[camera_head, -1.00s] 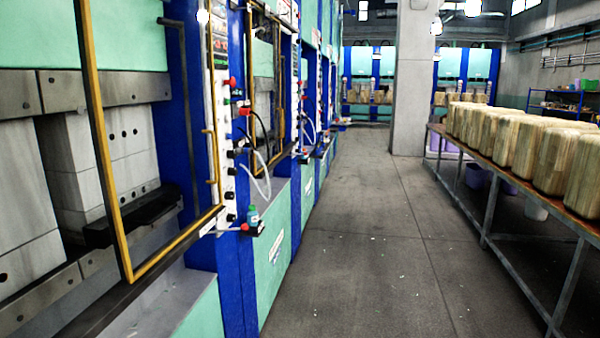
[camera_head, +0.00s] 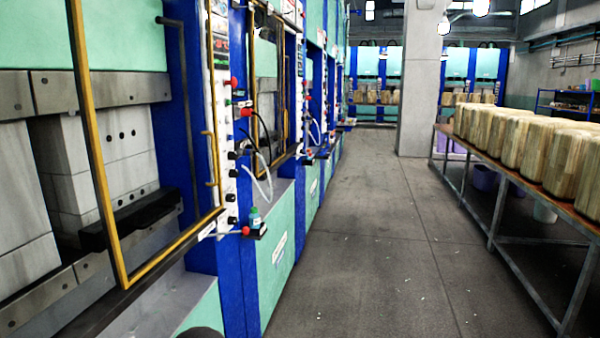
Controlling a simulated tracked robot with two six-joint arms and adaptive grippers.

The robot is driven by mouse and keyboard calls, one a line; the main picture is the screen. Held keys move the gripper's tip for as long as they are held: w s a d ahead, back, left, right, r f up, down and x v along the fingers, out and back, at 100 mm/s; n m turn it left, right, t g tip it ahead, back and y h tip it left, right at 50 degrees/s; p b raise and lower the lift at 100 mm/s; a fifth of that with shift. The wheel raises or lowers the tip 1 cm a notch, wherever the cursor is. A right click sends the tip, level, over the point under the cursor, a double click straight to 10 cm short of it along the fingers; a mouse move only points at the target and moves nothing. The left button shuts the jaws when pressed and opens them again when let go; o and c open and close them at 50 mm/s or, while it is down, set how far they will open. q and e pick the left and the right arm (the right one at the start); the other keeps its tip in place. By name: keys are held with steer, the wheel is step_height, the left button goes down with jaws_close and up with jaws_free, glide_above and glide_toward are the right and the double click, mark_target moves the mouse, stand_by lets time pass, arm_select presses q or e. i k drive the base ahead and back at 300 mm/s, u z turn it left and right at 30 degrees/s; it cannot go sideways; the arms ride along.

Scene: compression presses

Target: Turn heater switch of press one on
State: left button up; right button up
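The nearest press (camera_head: 110,240) fills the left side, with a yellow guard frame (camera_head: 92,150) across its opening. Its white control panel (camera_head: 222,130) runs down the blue post facing the aisle. The panel carries red knobs, a green button and several black knobs (camera_head: 232,175). Which one is the heater switch cannot be told at this size, nor its setting. A small dark rounded shape (camera_head: 200,332) shows at the bottom edge, too little of it to identify. Neither of my grippers can be made out.
More presses (camera_head: 312,100) line the left of a clear grey aisle (camera_head: 370,240). A small bottle (camera_head: 255,218) stands on a ledge below the panel. On the right, a long table (camera_head: 497,180) holds several wooden blocks (camera_head: 540,150). A concrete pillar (camera_head: 420,80) stands farther back.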

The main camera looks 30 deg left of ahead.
mark_target(232, 172)
steer(key=z, duration=0.35)
steer(key=i, duration=3.25)
steer(key=u, duration=1)
steer(key=i, duration=0.15)
steer(key=u, duration=2.25)
steer(key=k, duration=0.65)
steer(key=z, duration=0.05)
